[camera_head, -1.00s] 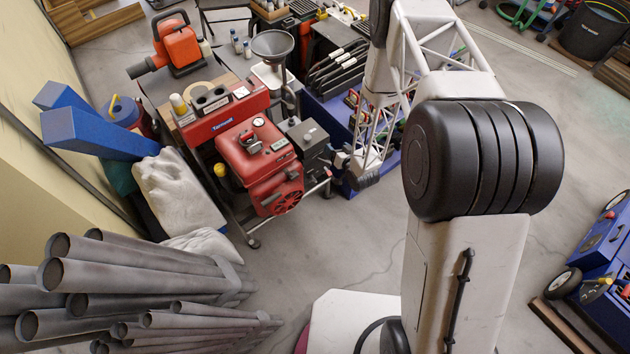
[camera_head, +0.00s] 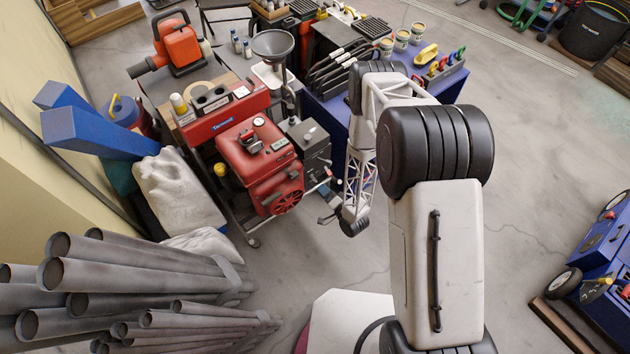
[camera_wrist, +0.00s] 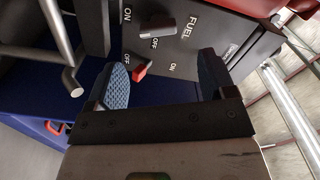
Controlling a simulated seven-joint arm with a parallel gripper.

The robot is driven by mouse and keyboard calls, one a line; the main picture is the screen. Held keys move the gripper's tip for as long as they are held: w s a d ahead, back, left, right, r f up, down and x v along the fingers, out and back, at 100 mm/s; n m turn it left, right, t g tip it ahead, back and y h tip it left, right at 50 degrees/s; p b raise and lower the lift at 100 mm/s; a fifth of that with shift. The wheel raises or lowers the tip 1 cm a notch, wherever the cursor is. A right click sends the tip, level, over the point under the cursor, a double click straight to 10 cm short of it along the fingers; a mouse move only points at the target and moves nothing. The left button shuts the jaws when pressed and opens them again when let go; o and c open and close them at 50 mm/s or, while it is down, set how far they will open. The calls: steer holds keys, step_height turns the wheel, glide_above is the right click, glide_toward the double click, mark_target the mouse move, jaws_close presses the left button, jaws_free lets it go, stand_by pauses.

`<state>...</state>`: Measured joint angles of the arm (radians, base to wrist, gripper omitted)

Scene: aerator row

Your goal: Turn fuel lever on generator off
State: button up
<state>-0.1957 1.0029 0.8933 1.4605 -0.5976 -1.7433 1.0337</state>
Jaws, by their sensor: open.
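The red generator (camera_head: 262,165) stands on a cart left of my arm in the head view, with a dark grey control box (camera_head: 310,143) on its right side. In the wrist view the dark panel (camera_wrist: 222,42) bears the words FUEL, ON and OFF. A dark lever (camera_wrist: 158,24) and a small red lever (camera_wrist: 140,72) show on it; I cannot tell for sure which is the fuel lever. My gripper (camera_wrist: 163,82) is open and empty, its fingers apart, with the red lever in view between them. Contact cannot be told. In the head view my gripper (camera_head: 328,203) is low beside the generator's right side.
A blue table (camera_head: 335,108) with tools and cans stands behind my arm. Metal pipes (camera_head: 130,290) fill the lower left. A metal bar (camera_wrist: 290,120) runs along the right of the wrist view. The floor (camera_head: 540,150) to the right is mostly clear.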

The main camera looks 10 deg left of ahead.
mark_target(315, 181)
steer(key=shift+s+f, duration=0.15)
steer(key=shift+f, duration=0.05)
stand_by(0.3)
steer(key=shift+x, duration=3.9)
steer(key=c, duration=0.9)
steer(key=shift+c, duration=0.2)
